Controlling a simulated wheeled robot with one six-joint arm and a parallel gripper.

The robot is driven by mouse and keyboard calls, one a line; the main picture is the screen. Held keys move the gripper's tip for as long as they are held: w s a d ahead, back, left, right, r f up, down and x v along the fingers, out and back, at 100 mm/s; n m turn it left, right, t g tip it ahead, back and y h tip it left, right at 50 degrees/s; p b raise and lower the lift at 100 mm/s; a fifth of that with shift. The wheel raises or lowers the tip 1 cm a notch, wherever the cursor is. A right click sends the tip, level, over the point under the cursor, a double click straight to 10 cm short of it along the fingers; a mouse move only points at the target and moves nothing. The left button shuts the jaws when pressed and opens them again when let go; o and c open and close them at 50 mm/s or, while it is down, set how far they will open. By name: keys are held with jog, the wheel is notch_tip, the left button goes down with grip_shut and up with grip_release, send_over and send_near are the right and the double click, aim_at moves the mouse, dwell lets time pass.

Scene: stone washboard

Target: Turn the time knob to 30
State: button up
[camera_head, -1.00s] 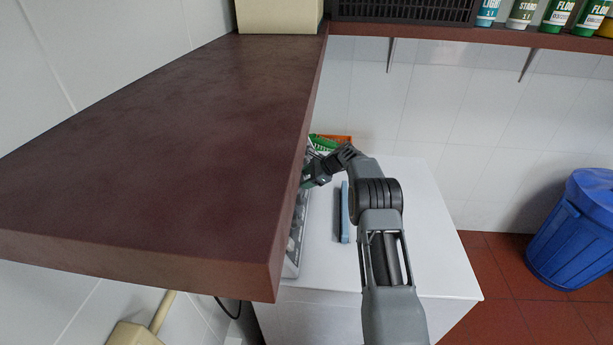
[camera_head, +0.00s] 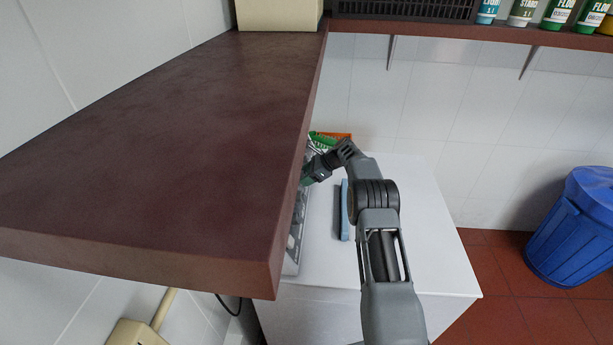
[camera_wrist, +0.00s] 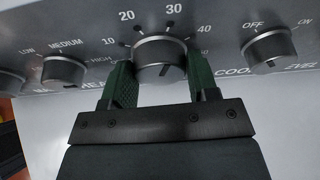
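In the head view my gripper (camera_head: 308,178) is at the panel, partly beside the brown shelf; the knob is hidden there.
A heat knob (camera_wrist: 64,70) is left of the time knob, and an OFF/ON knob (camera_wrist: 270,50) is right. The brown shelf (camera_head: 190,130) overhangs the panel. A blue bar (camera_head: 344,212) lies on the white top (camera_head: 405,250). A blue bin (camera_head: 575,230) stands at right.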

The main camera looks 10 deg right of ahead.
jog(key=o, duration=0.5)
jog(key=shift+c, duration=0.2)
jog(key=b+v, duration=0.3)
jog(key=v, duration=1)
jog(key=shift+d+r, duration=0.25)
jog(key=shift+r, duration=0.1)
